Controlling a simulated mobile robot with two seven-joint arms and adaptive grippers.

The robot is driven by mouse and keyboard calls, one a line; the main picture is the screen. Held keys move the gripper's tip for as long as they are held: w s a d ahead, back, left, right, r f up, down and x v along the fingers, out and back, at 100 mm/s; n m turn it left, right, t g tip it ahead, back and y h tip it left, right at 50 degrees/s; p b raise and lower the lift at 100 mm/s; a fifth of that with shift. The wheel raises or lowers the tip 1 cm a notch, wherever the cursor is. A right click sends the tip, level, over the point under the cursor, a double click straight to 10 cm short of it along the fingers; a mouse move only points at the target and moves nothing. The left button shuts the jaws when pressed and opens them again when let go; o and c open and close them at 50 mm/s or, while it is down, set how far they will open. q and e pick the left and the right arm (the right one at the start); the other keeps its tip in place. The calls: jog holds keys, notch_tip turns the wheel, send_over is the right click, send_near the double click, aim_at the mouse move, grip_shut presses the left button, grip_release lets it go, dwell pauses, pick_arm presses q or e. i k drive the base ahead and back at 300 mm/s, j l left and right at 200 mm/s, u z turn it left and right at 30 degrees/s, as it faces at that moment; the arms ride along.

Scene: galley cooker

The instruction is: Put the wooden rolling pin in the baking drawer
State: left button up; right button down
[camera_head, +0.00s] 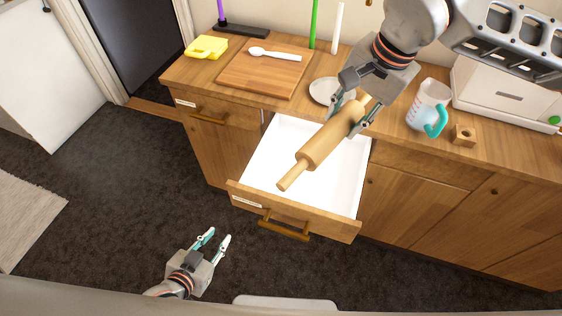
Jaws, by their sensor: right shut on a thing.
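The wooden rolling pin (324,142) is pale brown and hangs tilted above the open baking drawer, its near handle toward the lower left. My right gripper (352,117) is shut on the rolling pin near its far end, whose handle is partly hidden by the fingers. The baking drawer (257,163) is pulled out, with a white inside and a label on its wooden front. The part of its inside that shows looks empty; the pin and gripper cover some of it. My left gripper (218,241) is open and empty, low over the dark floor in front of the drawer.
The countertop holds a cutting board (264,75) with a white spoon, a yellow item (206,47), a plate (325,91), a measuring jug (430,103), a small wooden block (463,135) and a white appliance (505,93). The closed drawer (218,112) is at left.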

aim_at(309, 174)
jog(key=i+j+z, duration=0.15)
jog(key=j, duration=0.2)
jog(key=i+j+z, duration=0.15)
jog(key=j, duration=0.25)
jog(key=i+j+z, duration=0.3)
jog(key=i+j, duration=0.05)
jog(key=j, duration=0.05)
